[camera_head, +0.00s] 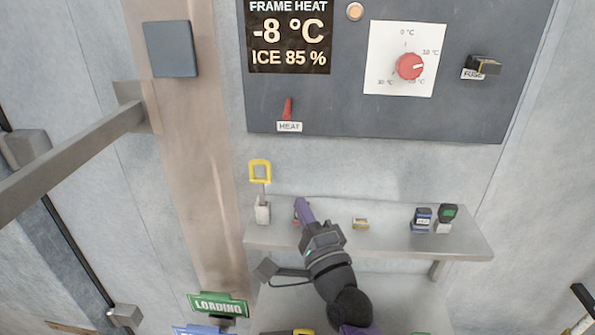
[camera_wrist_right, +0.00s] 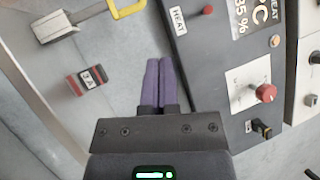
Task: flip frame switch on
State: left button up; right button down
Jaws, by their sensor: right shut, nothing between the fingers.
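The frame heat switch is a red lever (camera_head: 287,108) above a white HEAT label (camera_head: 289,127), at the lower left of the dark control panel (camera_head: 390,118). The lever points up in the head view. In the wrist view a red tip (camera_wrist_right: 208,10) shows beside the HEAT label (camera_wrist_right: 178,21). The display (camera_head: 290,40) reads FRAME HEAT, -8 °C, ICE 85 %. My right gripper (camera_head: 302,206) is below the panel, over the shelf, apart from the lever. Its purple fingers (camera_wrist_right: 159,64) are shut together and empty. My left gripper is not in view.
A small red-and-black block (camera_wrist_right: 90,80) lies near the tool. The panel also has a red dial (camera_head: 410,66) and a fuse (camera_head: 485,65). A metal bar (camera_head: 75,160) crosses at left.

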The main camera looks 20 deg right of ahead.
aim_at(297, 131)
jog(key=d+r+m+h, duration=0.1)
jog(key=m+h, duration=0.1)
jog(key=d+r+m+h, duration=0.1)
jog(key=d+m+h, duration=0.1)
jog(key=m, duration=0.1)
jog(key=d+r+m+t+h, duration=0.1)
jog(key=m+h, duration=0.1)
jog(key=shift+w+d+m, duration=0.15)
jog(key=shift+w+m, duration=0.1)
jog(key=shift+m, duration=0.05)
jog(key=x, duration=1)
jog(key=a+r, duration=0.1)
jog(key=w+a+r+p, duration=0.1)
jog(key=a, duration=0.1)
jog(key=shift+a+r, duration=0.1)
jog(key=shift+a, duration=0.1)
